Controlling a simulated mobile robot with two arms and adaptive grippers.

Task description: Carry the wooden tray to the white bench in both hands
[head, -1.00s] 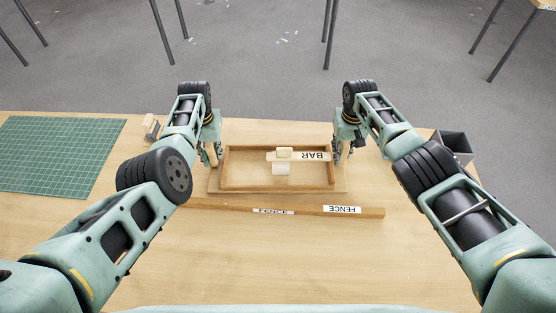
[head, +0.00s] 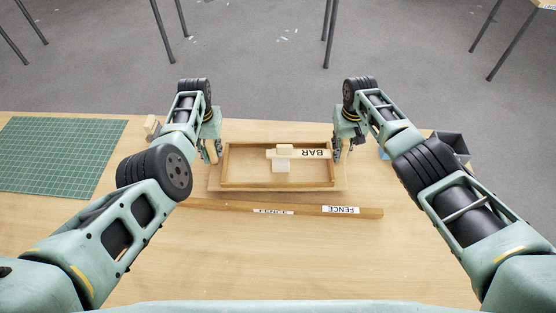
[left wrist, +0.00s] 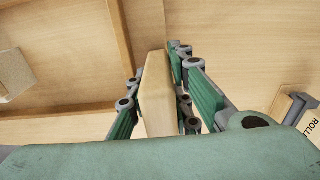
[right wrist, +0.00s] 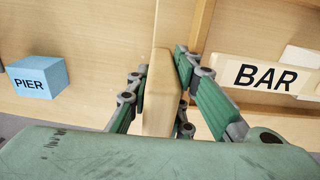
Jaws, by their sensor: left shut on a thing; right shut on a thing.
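The wooden tray (head: 228,178) is a shallow framed box near the far edge of the wooden table. A strip labelled BAR (head: 312,154) and small pale blocks (head: 281,166) are inside it. My left gripper (head: 214,152) is shut on an upright wooden handle (left wrist: 157,92) at the tray's left end. My right gripper (head: 341,150) is shut on the matching handle (right wrist: 159,92) at the right end. The tray looks about level; I cannot tell whether it is clear of the table. I see no white bench.
A long strip labelled FENCE (head: 342,210) lies in front of the tray. A green mat (head: 55,155) lies left. A blue PIER block (right wrist: 38,77) and a dark grey bin (head: 455,143) are at right.

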